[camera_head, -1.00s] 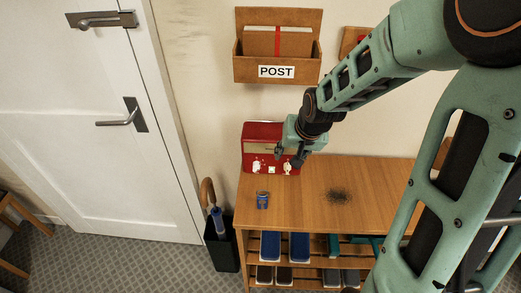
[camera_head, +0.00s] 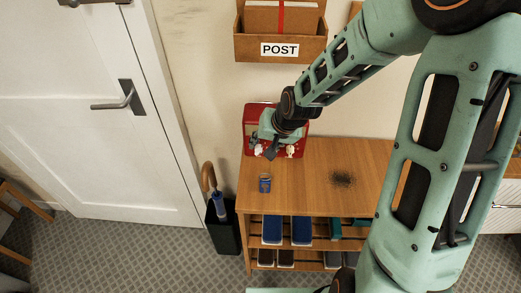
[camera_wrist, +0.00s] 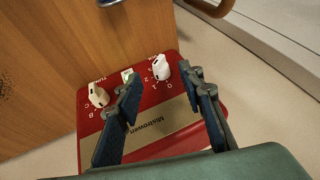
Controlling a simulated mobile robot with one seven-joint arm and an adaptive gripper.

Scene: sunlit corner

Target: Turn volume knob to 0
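The red radio (camera_head: 248,117) stands at the left back of the wooden bench, against the wall. In the wrist view it appears upside down (camera_wrist: 150,97). Its white volume knob (camera_wrist: 160,67), beside printed numbers, shows there at the right. The white tune knob (camera_wrist: 98,96), beside letters, is at the left. In the head view the volume knob (camera_head: 258,149) is left of the tune knob (camera_head: 290,151). My gripper (camera_wrist: 160,76) is open and empty, its fingertips to either side of the volume knob in the picture. Contact cannot be told. The knob's exact setting is unclear.
A black umbrella stand (camera_head: 222,232) is left of the bench. A wooden POST box (camera_head: 280,46) hangs above the radio. Shoes fill the shelves below.

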